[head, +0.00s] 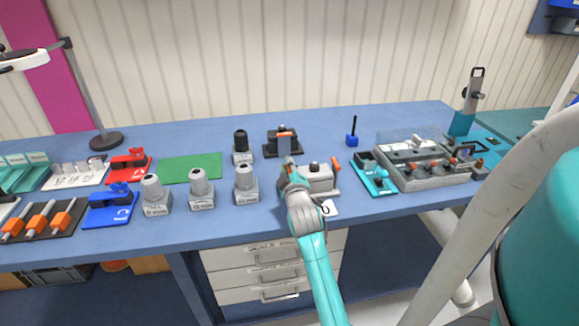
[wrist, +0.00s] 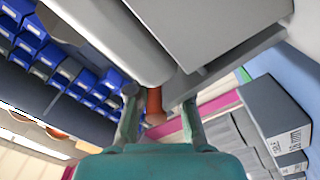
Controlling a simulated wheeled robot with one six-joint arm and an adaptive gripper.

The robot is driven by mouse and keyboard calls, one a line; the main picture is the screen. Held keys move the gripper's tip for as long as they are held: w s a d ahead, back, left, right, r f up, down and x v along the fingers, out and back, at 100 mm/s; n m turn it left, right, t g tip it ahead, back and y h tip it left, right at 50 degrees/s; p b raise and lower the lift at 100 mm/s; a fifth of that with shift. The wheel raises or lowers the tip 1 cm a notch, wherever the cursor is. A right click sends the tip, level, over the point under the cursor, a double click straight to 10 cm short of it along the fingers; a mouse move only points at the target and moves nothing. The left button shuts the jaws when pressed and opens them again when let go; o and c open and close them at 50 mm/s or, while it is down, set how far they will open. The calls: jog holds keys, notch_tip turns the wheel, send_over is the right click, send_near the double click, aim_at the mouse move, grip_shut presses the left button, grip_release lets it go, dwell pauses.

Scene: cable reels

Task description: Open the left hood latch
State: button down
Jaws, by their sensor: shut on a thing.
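The hood housing (head: 320,180) is a light grey box with a dark knob on top, standing near the front of the blue bench. An orange latch (head: 335,162) shows at its right side. My gripper (head: 289,168) is at the housing's left side and covers most of that side in the head view. In the wrist view, the fingers of my gripper (wrist: 160,98) are on either side of the orange-red left latch (wrist: 155,104), beside the grey housing (wrist: 220,35). The gripper is shut on this latch. How far the latch is turned cannot be told.
Grey connectors (head: 246,184) stand close to the left of my arm. A fixture with an orange part (head: 284,139) stands behind the gripper. A teal tool holder (head: 376,178) and a grey tray (head: 432,180) are to the right.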

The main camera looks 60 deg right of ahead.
aim_at(267, 193)
jog(key=w+a+n, duration=0.1)
jog(key=n, duration=0.1)
jog(key=w+a+f+n, duration=0.1)
jog(key=n, duration=0.1)
jog(key=shift+w, duration=0.2)
jog(key=n, duration=0.1)
jog(key=w+a+f+n, duration=0.1)
jog(key=n, duration=0.1)
jog(key=w+f+n, duration=0.1)
jog(key=shift+a+f+n, duration=0.15)
jog(key=shift+a+n, duration=0.15)
jog(key=shift+a, duration=0.05)
jog(key=shift+w+a+f, duration=0.15)
jog(key=shift+f, duration=0.25)
jog(key=shift+w+a+f, duration=0.15)
jog(key=shift+f, duration=0.25)
jog(key=shift+a+f, duration=0.1)
jog(key=shift+f, duration=0.4)
jog(key=c, duration=1.2)
grip_release()
jog(key=shift+o, duration=0.2)
jog(key=v, duration=1.2)
jog(key=shift+w, duration=0.1)
